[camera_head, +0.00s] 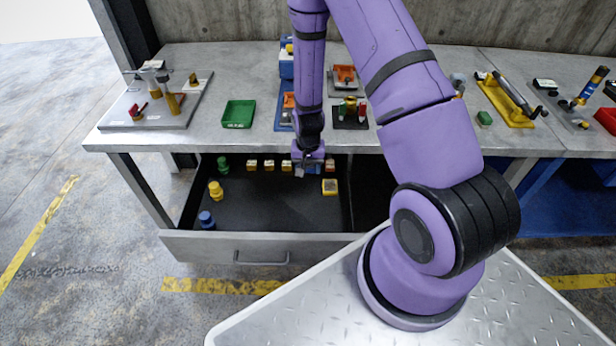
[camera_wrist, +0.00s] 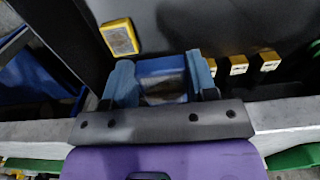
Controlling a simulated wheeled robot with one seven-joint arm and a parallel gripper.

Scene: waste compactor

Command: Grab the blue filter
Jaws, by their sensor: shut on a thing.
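The blue filter (camera_wrist: 160,67), a small block with a blue side and a greyish face, sits between the two light-blue fingers of my gripper (camera_wrist: 161,78) in the wrist view. My gripper is shut on it, with a finger against each side. In the head view my gripper (camera_head: 308,166) is at the back of the open drawer, just below the table's front edge. The filter (camera_head: 313,169) is mostly hidden there by my gripper. I cannot tell whether the filter is clear of the drawer floor.
The open drawer (camera_head: 265,215) holds a yellow filter (camera_head: 329,187) close by, several yellow-edged blocks (camera_head: 268,165) along the back, and green (camera_head: 223,165), yellow (camera_head: 215,190) and blue (camera_head: 206,220) knobbed pieces at left. The tabletop edge (camera_head: 240,143) overhangs the drawer's back. The drawer's middle is clear.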

